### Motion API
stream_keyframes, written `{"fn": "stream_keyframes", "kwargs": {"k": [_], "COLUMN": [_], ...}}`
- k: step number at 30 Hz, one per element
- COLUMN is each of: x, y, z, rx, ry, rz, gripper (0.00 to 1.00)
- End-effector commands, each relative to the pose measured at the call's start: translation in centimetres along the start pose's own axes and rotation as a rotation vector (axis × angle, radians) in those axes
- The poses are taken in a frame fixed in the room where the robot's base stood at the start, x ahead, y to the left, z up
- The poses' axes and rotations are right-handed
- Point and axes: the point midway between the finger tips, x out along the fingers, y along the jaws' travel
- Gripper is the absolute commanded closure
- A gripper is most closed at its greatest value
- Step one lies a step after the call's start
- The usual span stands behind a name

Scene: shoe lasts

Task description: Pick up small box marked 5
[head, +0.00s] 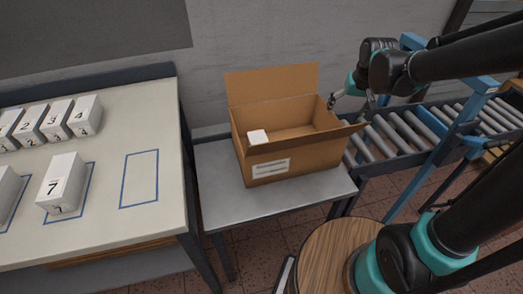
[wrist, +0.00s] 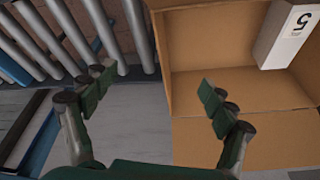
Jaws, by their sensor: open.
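The small white box marked 5 (wrist: 285,34) stands inside the open cardboard box, at the upper right in the wrist view. In the head view only its plain white top (head: 257,137) shows above the near left wall of the carton. The cardboard box (head: 291,166) sits on a small grey metal table with its flaps open. My gripper (wrist: 156,87) is open and empty, its two fingers spread apart. In the head view it is at the right side of the carton (head: 338,98), apart from the white box.
A roller conveyor (head: 398,131) with a blue frame runs to the right of the carton. A light table (head: 110,113) at the left holds several numbered white boxes, including 7 (head: 61,183), and an empty blue outline (head: 139,178). The grey table (head: 217,193) has bare room around the carton.

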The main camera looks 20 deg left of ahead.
Motion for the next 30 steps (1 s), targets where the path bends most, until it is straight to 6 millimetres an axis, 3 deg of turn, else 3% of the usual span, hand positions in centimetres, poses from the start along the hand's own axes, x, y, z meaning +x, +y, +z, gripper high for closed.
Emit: {"fn": "stream_keyframes", "kwargs": {"k": [1, 9, 15, 18, 21, 26, 30], "x": [0.2, 0.3, -0.1, -0.2, -0.3, 1.3, 3.9], "y": [-3.1, -17.7, -26.3, -28.6, -29.7, -29.9, -29.7], "z": [-0.7, -0.8, 1.4, 2.2, 2.7, 3.4, 4.2], "rx": [-0.044, -0.225, -0.334, -0.363, -0.378, -0.38, -0.38], "ry": [-0.031, -0.199, -0.29, -0.315, -0.327, -0.331, -0.33], "rz": [-0.014, -0.04, -0.029, -0.023, -0.019, -0.018, -0.018], "gripper": [0.16, 0.16, 0.16, 0.16, 0.16, 0.16, 0.16]}}
